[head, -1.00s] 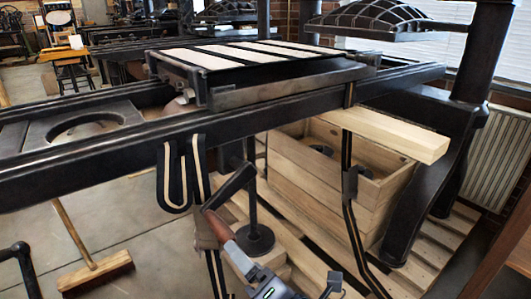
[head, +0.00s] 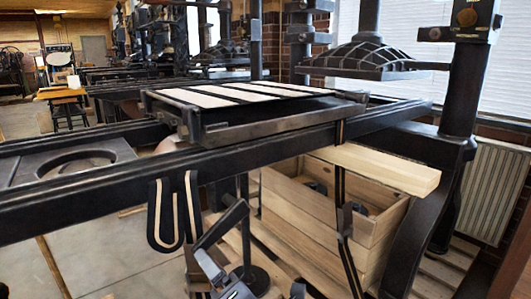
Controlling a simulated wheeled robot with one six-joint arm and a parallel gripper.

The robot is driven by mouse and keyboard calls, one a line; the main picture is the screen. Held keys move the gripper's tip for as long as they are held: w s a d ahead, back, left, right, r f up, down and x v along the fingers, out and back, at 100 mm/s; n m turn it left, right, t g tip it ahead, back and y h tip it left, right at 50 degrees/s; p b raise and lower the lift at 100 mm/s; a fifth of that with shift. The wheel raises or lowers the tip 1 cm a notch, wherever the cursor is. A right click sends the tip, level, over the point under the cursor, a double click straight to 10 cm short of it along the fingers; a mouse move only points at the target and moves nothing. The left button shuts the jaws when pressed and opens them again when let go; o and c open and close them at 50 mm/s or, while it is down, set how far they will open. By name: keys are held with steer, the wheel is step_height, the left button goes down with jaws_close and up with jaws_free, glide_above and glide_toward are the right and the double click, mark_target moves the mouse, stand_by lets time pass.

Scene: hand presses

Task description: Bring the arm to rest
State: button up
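A hand press fills the view, with long black rails (head: 90,190) and a flat bed (head: 270,128) carrying pale strips. A dark crank (head: 222,224) hangs below the rails near the middle. Part of my arm's end, my gripper (head: 236,291), shows at the bottom edge, close below the crank. Its fingers are cut off or too small to make out, so I cannot tell whether it is open or touches the crank. I see nothing clearly held.
A wooden crate (head: 300,212) stands under the rails, with a pale board (head: 385,170) above it. A ribbed black platen (head: 365,60) and thick upright (head: 457,95) stand at the right. Open floor (head: 100,255) lies at the left.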

steer(key=shift+d+f+n, duration=0.25)
steer(key=shift+f+n, duration=0.15)
steer(key=shift+f, duration=0.1)
steer(key=shift+p+v, duration=0.5)
steer(key=shift+v, duration=2.4)
